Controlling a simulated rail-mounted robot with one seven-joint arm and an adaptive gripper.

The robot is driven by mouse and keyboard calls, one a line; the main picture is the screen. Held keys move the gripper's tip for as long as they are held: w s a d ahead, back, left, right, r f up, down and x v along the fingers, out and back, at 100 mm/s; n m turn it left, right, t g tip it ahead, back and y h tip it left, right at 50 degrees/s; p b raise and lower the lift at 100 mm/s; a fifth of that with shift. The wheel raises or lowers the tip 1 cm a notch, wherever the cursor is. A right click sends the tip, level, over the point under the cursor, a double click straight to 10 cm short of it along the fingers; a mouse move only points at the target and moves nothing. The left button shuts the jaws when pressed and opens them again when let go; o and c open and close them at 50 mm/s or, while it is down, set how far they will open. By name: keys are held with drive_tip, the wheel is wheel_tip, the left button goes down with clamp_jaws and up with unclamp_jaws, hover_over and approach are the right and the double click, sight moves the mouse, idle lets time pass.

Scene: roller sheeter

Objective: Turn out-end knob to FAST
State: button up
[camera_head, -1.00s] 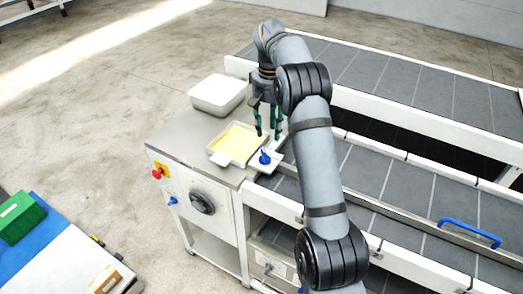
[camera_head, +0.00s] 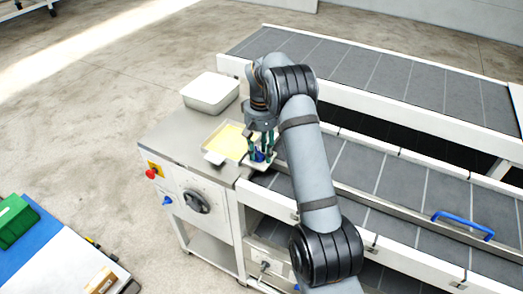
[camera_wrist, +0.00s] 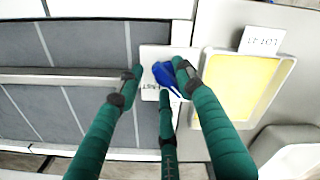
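The blue knob (camera_head: 259,156) sits on a small white plate (camera_head: 262,164) at the corner of the steel table, beside the conveyor. In the wrist view the knob (camera_wrist: 166,75) points down and to the right on the white plate (camera_wrist: 154,53), which has small dark lettering, partly hidden. My gripper (camera_head: 262,150) is above the plate, with its green fingers around the knob. In the wrist view my gripper (camera_wrist: 158,78) is open, with fingertips left, right and below the knob. The right fingertip is very close to it; I cannot tell whether they touch.
A shallow tray with a yellow inside (camera_head: 228,141) lies right beside the plate. A white bin (camera_head: 210,93) stands behind it. The table front has a red button (camera_head: 151,173), a black dial (camera_head: 196,201) and another blue knob (camera_head: 167,200). A blue handle (camera_head: 463,225) is on the conveyor.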

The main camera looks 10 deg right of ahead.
drive_tip(key=shift+c, duration=0.4)
drive_tip(key=c, duration=0.7)
clamp_jaws()
drive_tip(key=m, duration=0.1)
drive_tip(key=m+b, duration=0.2)
drive_tip(key=shift+a+f+m, duration=0.15)
drive_tip(key=shift+a+m, duration=0.1)
drive_tip(key=shift+m, duration=0.05)
drive_tip(key=m, duration=0.1)
drive_tip(key=m+b, duration=0.1)
drive_tip(key=m, duration=0.1)
drive_tip(key=m+b, duration=0.1)
drive_tip(key=m, duration=0.1)
drive_tip(key=shift+a, duration=0.35)
drive_tip(key=m+b, duration=0.1)
drive_tip(key=m, duration=0.2)
drive_tip(key=m+b, duration=0.1)
drive_tip(key=m, duration=0.1)
drive_tip(key=shift+w+a+m, duration=0.2)
drive_tip(key=shift+m, duration=0.2)
drive_tip(key=shift+w+a+m, duration=0.1)
drive_tip(key=shift+w+m, duration=0.1)
drive_tip(key=shift+m, duration=1.5)
